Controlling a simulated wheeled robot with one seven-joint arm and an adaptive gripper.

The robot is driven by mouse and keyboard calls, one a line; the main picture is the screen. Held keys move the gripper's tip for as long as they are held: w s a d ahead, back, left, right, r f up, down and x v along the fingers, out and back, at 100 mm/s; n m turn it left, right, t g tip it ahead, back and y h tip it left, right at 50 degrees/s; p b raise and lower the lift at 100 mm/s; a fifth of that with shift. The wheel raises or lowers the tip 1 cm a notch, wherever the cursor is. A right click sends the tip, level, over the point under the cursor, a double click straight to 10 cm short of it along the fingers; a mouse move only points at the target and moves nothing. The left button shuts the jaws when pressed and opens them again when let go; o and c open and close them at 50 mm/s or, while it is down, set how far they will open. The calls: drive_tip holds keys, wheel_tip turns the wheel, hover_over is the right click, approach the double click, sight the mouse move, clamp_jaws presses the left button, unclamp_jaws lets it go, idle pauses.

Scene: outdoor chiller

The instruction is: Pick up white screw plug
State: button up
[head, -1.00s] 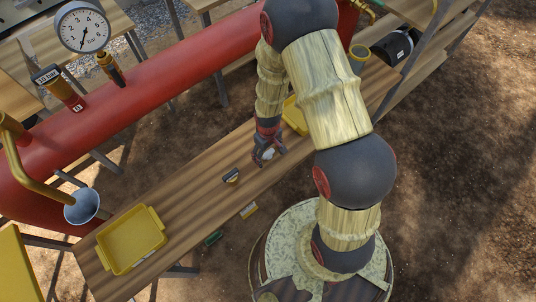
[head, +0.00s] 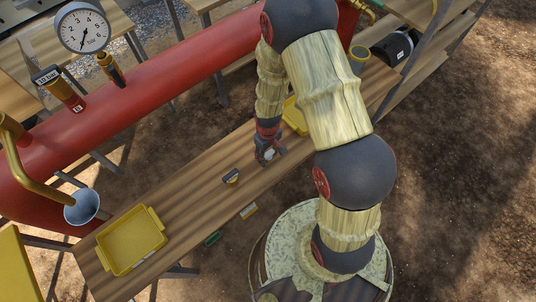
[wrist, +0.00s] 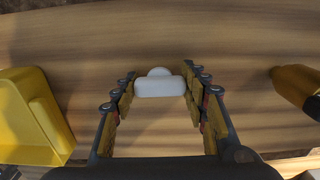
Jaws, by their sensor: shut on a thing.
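The white screw plug (wrist: 160,88) shows in the wrist view between the two fingers of my gripper (wrist: 160,92). It has a wide white body with a small rounded part on its far side. The yellow finger pads are against both its ends, so the gripper is shut on it. In the head view my gripper (head: 267,158) is low over the wooden table, with a small white patch of the plug (head: 269,154) at its tips. I cannot tell whether the plug touches the table.
A yellow tray (head: 161,233) stands at the table's near left end, another yellow tray (head: 295,112) just behind my gripper. A red pipe (head: 160,93) with a gauge (head: 83,29) runs alongside.

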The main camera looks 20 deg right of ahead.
drive_tip(key=shift+r, duration=0.1)
drive_tip(key=shift+r+p, duration=0.4)
drive_tip(key=shift+r, duration=0.25)
drive_tip(key=s+d+r+p, duration=0.2)
drive_tip(key=s+r+p, duration=0.3)
drive_tip(key=s+r, duration=0.6)
drive_tip(key=shift+s+d+r, duration=0.15)
drive_tip(key=shift+s+r, duration=0.1)
drive_tip(key=shift+s, duration=1.2)
drive_tip(key=o, duration=0.7)
drive_tip(key=c, duration=1.1)
clamp_jaws()
